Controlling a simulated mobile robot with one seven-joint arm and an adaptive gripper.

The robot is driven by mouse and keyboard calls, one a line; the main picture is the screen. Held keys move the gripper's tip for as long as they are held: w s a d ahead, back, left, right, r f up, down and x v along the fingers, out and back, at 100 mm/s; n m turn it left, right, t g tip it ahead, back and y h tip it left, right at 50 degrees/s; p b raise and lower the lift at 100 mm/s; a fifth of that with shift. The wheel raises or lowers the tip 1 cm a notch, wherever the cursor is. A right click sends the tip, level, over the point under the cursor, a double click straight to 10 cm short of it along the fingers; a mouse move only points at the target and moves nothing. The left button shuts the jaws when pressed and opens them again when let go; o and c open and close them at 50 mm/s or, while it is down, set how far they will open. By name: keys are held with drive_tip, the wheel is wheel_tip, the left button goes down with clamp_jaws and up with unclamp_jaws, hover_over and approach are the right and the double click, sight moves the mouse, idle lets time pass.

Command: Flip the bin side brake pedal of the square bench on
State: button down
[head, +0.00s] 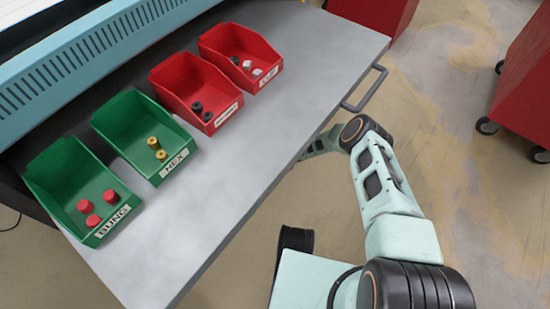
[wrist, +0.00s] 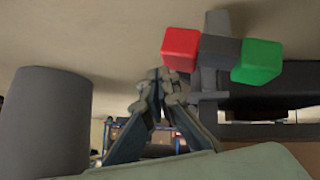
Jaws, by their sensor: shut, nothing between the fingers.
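The bench (head: 235,150) has a grey top and fills the middle of the head view. In the wrist view a brake pedal shows a red pad (wrist: 181,48) and a green pad (wrist: 257,62) on either side of a grey bracket (wrist: 219,50). My gripper (wrist: 165,80) is shut and empty, its fingertips just below the red pad in the picture. I cannot tell whether they touch it. In the head view my arm reaches down beside the bench edge, and the gripper and pedal are hidden there.
Two green bins (head: 75,190) (head: 140,135) and two red bins (head: 195,90) (head: 240,55) with small parts stand on the bench. A rail handle (head: 367,88) sticks out from its edge. Red wheeled cabinets (head: 525,85) stand right. Grey cylinder (wrist: 45,125) fills the wrist view's left.

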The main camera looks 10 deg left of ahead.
drive_tip(key=s+d+r, duration=0.1)
drive_tip(key=s+d, duration=0.6)
drive_tip(key=d, duration=0.4)
drive_tip(key=shift+s+d+r, duration=0.2)
drive_tip(key=shift+s+r, duration=0.05)
drive_tip(key=shift+s, duration=0.15)
